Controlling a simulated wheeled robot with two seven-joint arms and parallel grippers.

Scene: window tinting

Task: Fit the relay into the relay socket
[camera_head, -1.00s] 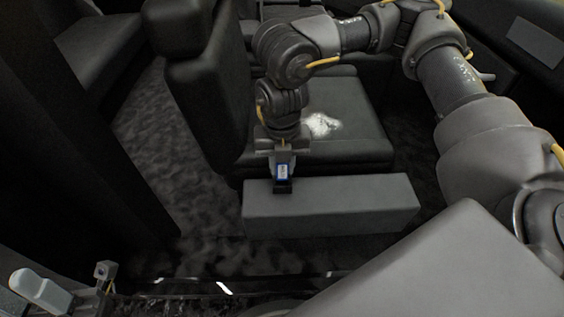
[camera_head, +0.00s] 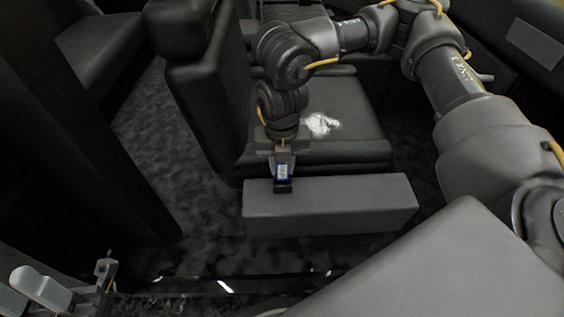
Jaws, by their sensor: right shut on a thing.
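The relay socket (camera_head: 282,187) is a small black block on the box top, directly under the relay. The relay's lower end is at the socket; I cannot tell how deep it sits. My left gripper (camera_head: 105,270) shows only in part at the lower left, and its jaws cannot be made out.
The long grey box (camera_head: 345,205) stands on the dark carpet in front of a black car seat (camera_head: 350,110). A dark pillar (camera_head: 85,140) rises at the left. The carpet left of the box is clear.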

